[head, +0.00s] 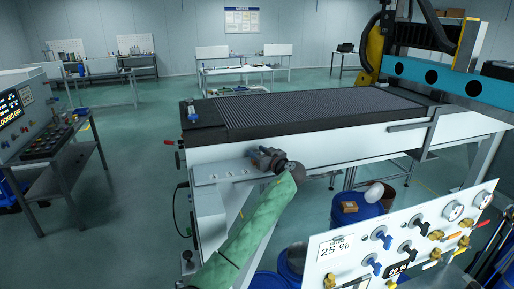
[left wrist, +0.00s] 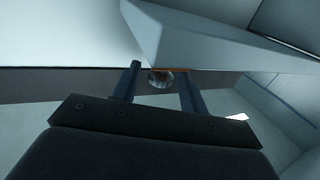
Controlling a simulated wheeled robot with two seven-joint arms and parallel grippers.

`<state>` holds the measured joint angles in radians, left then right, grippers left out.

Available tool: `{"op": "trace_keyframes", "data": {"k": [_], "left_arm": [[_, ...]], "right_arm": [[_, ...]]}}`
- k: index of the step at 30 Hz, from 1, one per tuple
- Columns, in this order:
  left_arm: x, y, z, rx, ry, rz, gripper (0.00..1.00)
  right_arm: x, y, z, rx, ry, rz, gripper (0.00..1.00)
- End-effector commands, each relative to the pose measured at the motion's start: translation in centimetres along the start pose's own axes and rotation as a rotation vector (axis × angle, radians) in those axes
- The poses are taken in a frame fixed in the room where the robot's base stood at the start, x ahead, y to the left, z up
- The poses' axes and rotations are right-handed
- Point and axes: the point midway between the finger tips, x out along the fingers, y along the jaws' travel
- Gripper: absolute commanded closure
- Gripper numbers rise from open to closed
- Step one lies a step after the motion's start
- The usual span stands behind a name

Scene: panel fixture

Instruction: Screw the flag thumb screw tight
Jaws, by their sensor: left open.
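My left gripper (head: 264,156) is at the end of the green-sleeved arm, at the near side of the white machine table. In the left wrist view my left gripper (left wrist: 160,74) is open, its two fingers apart. A small round grey metal part (left wrist: 161,79) with an orange-brown edge above it shows between the fingers. It may be the thumb screw, but its flag shape cannot be made out. I cannot tell whether the fingers touch it. In the head view the gripper hides this spot. My right gripper is not in view.
A pale plate (head: 212,172) juts from the machine table (head: 330,147) beside the gripper. A white valve panel (head: 345,262) with gauges and handles stands at lower right, near blue barrels (head: 357,211). A control console (head: 42,135) is at left. The floor between is clear.

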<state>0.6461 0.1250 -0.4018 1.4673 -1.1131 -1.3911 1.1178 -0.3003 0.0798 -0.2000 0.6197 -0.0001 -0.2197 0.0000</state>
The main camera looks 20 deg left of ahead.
Motion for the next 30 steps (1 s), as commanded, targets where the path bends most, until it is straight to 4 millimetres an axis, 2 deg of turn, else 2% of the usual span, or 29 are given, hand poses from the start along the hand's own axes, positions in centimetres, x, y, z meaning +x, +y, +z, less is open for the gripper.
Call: {"op": "trace_keyframes", "data": {"k": [4, 13, 14, 20, 26, 30], "left_arm": [[0.8, 0.0, 0.0, 0.001, 0.0, -0.001, 0.57], [0.9, 0.0, 0.1, 0.0, 0.0, 0.0, 0.57], [0.9, 0.0, 0.1, 0.0, 0.0, 0.0, 0.61], [0.9, 0.0, 0.1, 0.0, 0.0, 0.0, 0.99], [0.9, 0.0, 0.2, 0.0, 0.0, 0.003, 0.99], [0.8, 0.0, 0.3, -0.001, 0.001, 0.017, 0.99]], "right_arm": [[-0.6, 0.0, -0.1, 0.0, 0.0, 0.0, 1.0], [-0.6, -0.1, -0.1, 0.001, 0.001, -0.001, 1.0], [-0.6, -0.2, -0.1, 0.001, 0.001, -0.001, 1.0], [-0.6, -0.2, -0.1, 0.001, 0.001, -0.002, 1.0], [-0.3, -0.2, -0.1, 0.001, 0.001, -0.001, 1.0], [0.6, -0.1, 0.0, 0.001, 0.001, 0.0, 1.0]]}}
